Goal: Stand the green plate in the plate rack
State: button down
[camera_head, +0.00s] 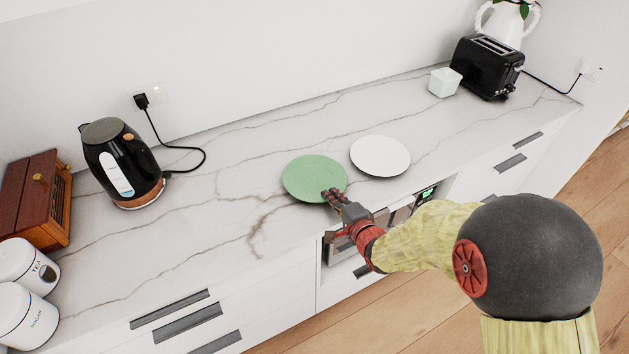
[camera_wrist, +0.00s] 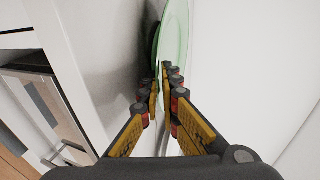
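The green plate (camera_head: 312,176) is roughly level over the marble counter, near its front edge. I cannot tell whether it touches the counter. My gripper (camera_head: 334,195) is at the plate's front right rim. In the wrist view the plate (camera_wrist: 176,35) appears nearly edge-on, with its rim between the two fingers of my gripper (camera_wrist: 163,78). The fingers are close together, one on each face of the rim, and look shut on it. The plate rack is not visible in either view.
A white plate (camera_head: 380,155) lies just right of the green plate. A black kettle (camera_head: 122,165), wooden box (camera_head: 35,200) and white canisters (camera_head: 25,270) stand left. A white cube-shaped pot (camera_head: 444,82) and black toaster (camera_head: 487,67) stand at right. The middle-left counter is clear.

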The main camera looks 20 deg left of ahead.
jog(key=shift+r+p, duration=0.4)
jog(key=shift+r, duration=0.25)
notch_tip(320, 180, up, 3)
jog(key=shift+d+f+p, duration=0.1)
jog(key=shift+p, duration=0.55)
jog(key=r+p+v, duration=0.1)
jog(key=p+v, duration=0.1)
jog(key=v, duration=0.6)
jog(key=w+r+p+v, duration=0.1)
jog(key=r+p+v, duration=0.1)
jog(key=v, duration=0.6)
jog(key=shift+w+r+p, duration=0.3)
jog(key=shift+p, duration=0.15)
jog(key=c, duration=2.6)
grip_release()
grip_shut()
